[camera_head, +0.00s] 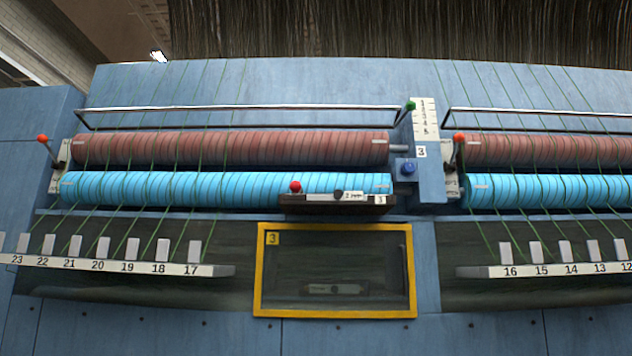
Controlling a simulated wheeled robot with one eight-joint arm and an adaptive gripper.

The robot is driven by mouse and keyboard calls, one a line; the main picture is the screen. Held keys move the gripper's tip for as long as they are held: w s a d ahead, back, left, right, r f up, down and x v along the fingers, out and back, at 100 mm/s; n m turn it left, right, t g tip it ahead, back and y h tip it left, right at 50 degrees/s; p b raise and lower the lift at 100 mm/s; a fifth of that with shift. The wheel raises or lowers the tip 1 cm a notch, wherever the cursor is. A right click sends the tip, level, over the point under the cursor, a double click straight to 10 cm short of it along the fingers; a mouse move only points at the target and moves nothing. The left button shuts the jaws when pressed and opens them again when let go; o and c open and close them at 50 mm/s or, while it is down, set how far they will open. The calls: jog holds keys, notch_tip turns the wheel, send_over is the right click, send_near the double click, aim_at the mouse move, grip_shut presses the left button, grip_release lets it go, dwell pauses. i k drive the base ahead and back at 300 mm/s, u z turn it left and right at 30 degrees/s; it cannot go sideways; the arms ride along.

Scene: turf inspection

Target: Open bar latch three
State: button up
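A dark horizontal bar piece (336,204) with a white tag reading 3 lies across the lower right of the left blue roller. A red ball knob (295,187) stands at its left end. A pale plate with a small dark knob (339,195) sits on its top. Which part is the latch itself is too small to tell. Below it is a yellow-framed dark window (336,312) with a yellow tag reading 3; a vertical dark bar (404,270) shows at its right side. A blue column (429,170) to the right also bears a 3. My gripper is not in view.
Red-brown rollers (230,148) lie above blue rollers (180,188), with green threads crossing them. Thin metal rails (240,107) run above. Levers with orange knobs (42,138) stand at the roller ends. Numbered shelves (110,262) jut out on both sides of the window.

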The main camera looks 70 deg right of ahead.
aim_at(295, 186)
jog(key=z, duration=2.7)
